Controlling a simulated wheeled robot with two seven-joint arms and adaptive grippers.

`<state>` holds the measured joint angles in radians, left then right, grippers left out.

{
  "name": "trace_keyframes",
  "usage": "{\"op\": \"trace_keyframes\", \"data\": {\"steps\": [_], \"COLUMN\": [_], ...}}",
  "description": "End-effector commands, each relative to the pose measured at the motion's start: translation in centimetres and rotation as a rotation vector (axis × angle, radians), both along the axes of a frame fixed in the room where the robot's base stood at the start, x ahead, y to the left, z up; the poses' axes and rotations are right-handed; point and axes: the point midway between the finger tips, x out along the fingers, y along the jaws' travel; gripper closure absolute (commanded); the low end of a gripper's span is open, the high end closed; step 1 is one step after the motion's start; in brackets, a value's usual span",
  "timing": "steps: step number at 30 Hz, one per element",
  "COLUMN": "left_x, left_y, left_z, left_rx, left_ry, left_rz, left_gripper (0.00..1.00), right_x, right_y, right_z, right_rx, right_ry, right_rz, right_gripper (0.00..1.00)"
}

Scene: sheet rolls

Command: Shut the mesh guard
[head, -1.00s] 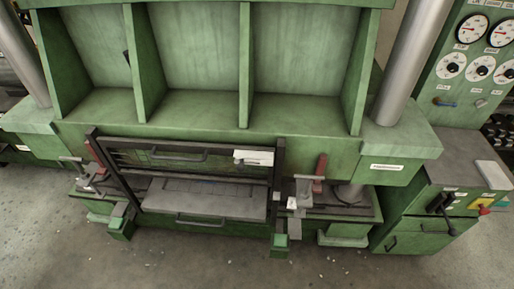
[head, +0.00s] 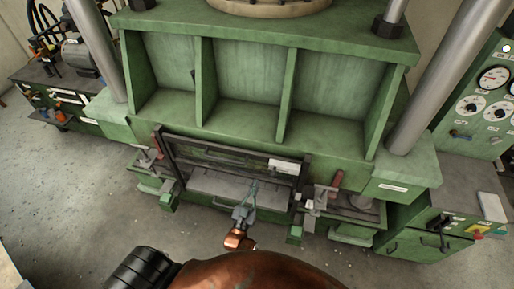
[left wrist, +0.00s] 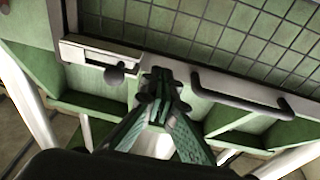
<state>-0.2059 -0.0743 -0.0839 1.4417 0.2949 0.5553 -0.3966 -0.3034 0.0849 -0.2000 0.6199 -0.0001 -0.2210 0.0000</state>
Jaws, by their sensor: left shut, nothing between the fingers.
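The mesh guard (head: 235,160) sits between two dark upright posts at the front of the green press. In the head view its panel is seen steeply from above, with a dark handle and a pale latch plate (head: 284,166) at its right. A grey bed (head: 215,185) shows below it. In the left wrist view the mesh (left wrist: 225,35) fills the top, with a dark handle bar (left wrist: 240,90) and a black knob (left wrist: 113,74). My left gripper (head: 253,187) is shut and empty in front of the guard; its fingertips (left wrist: 160,75) appear near the frame between knob and handle. Contact is unclear.
Clamps with red handles (head: 337,180) flank the guard on side ledges. A green control cabinet (head: 430,245) with gauges stands at the right, and a dark bench (head: 60,75) at the far left. The floor in front is clear.

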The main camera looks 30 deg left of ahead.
Motion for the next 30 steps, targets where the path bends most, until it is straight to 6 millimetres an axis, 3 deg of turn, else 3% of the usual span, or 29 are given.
{"op": "trace_keyframes", "data": {"steps": [1,3,6,13,24,30], "left_x": [0.2,0.2,0.3,2.5,9.6,9.4], "left_y": [0.4,0.9,1.3,1.9,3.5,3.5], "left_z": [3.4,6.0,8.0,9.2,11.7,8.6], "left_rx": [-0.001,0.000,0.001,0.003,0.003,0.002], "left_ry": [-0.045,-0.094,-0.133,-0.147,-0.146,-0.140], "left_rz": [0.019,0.040,0.058,0.062,0.061,0.061], "left_gripper": [1.00,1.00,1.00,1.00,1.00,1.00], "right_x": [0.0,0.0,0.0,0.3,0.5,0.5], "right_y": [-0.1,-0.1,-0.1,0.2,1.1,0.9], "right_z": [1.5,2.1,2.4,2.1,1.3,-1.2], "right_rx": [-0.001,-0.001,-0.001,0.002,0.011,0.009], "right_ry": [0.000,0.000,-0.001,-0.003,-0.007,-0.007], "right_rz": [0.000,0.000,0.000,-0.001,-0.003,-0.001], "right_gripper": [0.03,0.03,0.03,0.03,0.03,0.03]}}
